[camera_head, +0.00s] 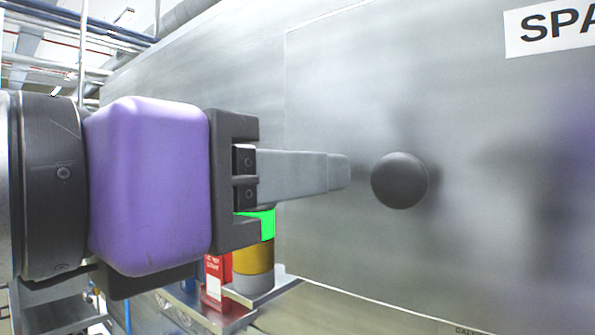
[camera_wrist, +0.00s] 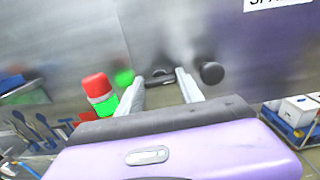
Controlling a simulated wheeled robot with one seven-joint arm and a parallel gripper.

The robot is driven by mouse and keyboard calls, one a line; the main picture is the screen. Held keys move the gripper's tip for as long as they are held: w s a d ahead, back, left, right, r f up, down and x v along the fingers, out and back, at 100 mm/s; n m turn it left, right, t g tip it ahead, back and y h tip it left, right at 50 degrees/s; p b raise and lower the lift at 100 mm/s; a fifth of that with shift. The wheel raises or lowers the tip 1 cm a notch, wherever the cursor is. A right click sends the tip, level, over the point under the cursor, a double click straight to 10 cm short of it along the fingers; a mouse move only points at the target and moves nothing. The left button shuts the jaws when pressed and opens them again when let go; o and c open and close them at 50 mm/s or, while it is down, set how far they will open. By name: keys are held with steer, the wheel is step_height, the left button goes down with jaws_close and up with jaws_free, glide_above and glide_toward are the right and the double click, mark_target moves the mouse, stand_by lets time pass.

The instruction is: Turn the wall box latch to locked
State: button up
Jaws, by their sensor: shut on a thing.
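My gripper (camera_head: 338,172) has a purple body and grey fingers that reach right to the grey metal front of the wall box (camera_head: 480,260). In the wrist view, my gripper (camera_wrist: 160,80) has its fingertips on either side of a small dark piece (camera_wrist: 158,73), which looks like the latch, and is shut on it. The fingers hide this piece in the head view, and its turned position is hard to read. A round black knob (camera_head: 400,181) stands out from the front just right of the fingertips, apart from them. It also shows in the wrist view (camera_wrist: 211,73).
A sign (camera_head: 548,27) beginning "SPA" is at the upper right. A signal light (camera_head: 253,260) with green and yellow bands stands below my gripper; its red top (camera_wrist: 97,86) shows in the wrist view. A red box (camera_head: 213,280) is beside it.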

steer(key=n+b, duration=0.4)
steer(key=n, duration=0.4)
steer(key=n+b, duration=0.4)
steer(key=n, duration=0.5)
steer(key=shift+w+a+f+n, duration=0.1)
steer(key=shift+w+a+n, duration=0.1)
steer(key=shift+n, duration=0.1)
stand_by(0.5)
steer(key=o, duration=1.4)
steer(key=shift+s, duration=0.1)
